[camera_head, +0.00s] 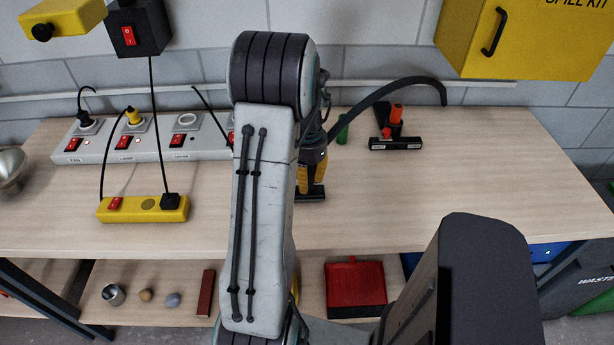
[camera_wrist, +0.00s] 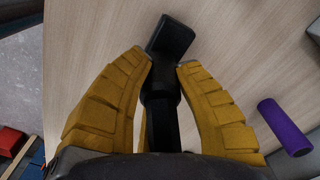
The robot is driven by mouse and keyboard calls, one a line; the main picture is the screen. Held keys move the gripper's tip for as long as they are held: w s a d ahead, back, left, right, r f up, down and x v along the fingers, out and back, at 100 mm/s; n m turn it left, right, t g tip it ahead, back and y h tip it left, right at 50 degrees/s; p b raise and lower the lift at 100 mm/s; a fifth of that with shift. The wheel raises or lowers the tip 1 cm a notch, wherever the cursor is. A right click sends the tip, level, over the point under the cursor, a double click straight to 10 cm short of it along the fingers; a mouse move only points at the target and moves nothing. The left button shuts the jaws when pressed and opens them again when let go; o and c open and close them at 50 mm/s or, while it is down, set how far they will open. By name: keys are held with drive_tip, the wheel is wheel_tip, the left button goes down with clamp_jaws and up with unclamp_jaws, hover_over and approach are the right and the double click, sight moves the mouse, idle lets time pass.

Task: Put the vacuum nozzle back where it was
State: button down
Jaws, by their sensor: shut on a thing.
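The black vacuum nozzle (camera_wrist: 172,40) is between my gripper's yellow fingers in the wrist view. Its flat, wide head points away from the palm and its narrower neck runs back between the fingers. In the head view my gripper (camera_head: 311,180) points down at the wooden bench, right of my arm. The nozzle's dark foot (camera_head: 311,194) shows just below the fingertips, at or close above the bench top; I cannot tell whether it touches. My arm and wrist hide the upper part of the nozzle.
A black hose (camera_head: 400,82) arches behind my gripper. A labelled black block (camera_head: 395,144) with an orange-red upright piece stands back right. A grey socket strip (camera_head: 205,146) and yellow power strip (camera_head: 143,209) lie left. A purple cylinder (camera_wrist: 284,127) lies nearby. The bench's right side (camera_head: 480,170) is clear.

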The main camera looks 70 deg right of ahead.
drive_tip(key=shift+f, duration=0.35)
drive_tip(key=shift+f, duration=0.15)
drive_tip(key=c, duration=1)
unclamp_jaws()
drive_tip(key=shift+c, duration=0.2)
